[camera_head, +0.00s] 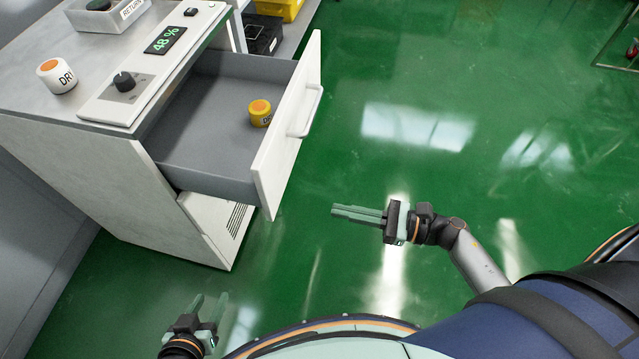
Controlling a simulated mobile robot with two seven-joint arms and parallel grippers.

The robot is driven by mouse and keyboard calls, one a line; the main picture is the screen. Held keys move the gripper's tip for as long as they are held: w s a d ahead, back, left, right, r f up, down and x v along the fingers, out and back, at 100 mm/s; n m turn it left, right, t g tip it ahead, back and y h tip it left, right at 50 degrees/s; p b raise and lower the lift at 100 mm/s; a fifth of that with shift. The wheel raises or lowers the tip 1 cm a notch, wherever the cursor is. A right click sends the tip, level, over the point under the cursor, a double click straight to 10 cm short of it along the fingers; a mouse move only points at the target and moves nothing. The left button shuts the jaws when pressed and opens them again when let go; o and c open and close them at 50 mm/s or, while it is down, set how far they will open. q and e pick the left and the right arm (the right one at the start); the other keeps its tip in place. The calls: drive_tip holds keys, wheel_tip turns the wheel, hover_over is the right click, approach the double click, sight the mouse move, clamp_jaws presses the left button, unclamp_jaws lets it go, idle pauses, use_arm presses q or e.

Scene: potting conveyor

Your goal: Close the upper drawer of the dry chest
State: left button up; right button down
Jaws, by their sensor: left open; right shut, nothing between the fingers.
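The dry chest (75,141) stands at the left, with a grey-white top. Its upper drawer (218,163) is pulled far out towards the right. The drawer's white front (285,140) carries a pale bar handle (306,112). A yellow pot with an orange top (260,113) stands inside the drawer near its front. My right gripper (334,212) is shut and empty, over the green floor to the right of and below the drawer front, apart from it. My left gripper (211,299) is open and empty at the bottom, below the chest and apart from it.
On the chest top are a white jar with an orange cap (57,76), a control panel with a knob (123,84) and a display reading 48 %, and a grey tray (112,15). Black (263,35) and yellow (279,8) bins stand behind.

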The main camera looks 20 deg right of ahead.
sight(270, 196)
drive_tip(key=p+x, duration=0.1)
drive_tip(key=x, duration=1)
drive_tip(key=shift+w+a+r, duration=0.1)
drive_tip(key=shift+w+a, duration=0.4)
drive_tip(key=shift+a, duration=0.15)
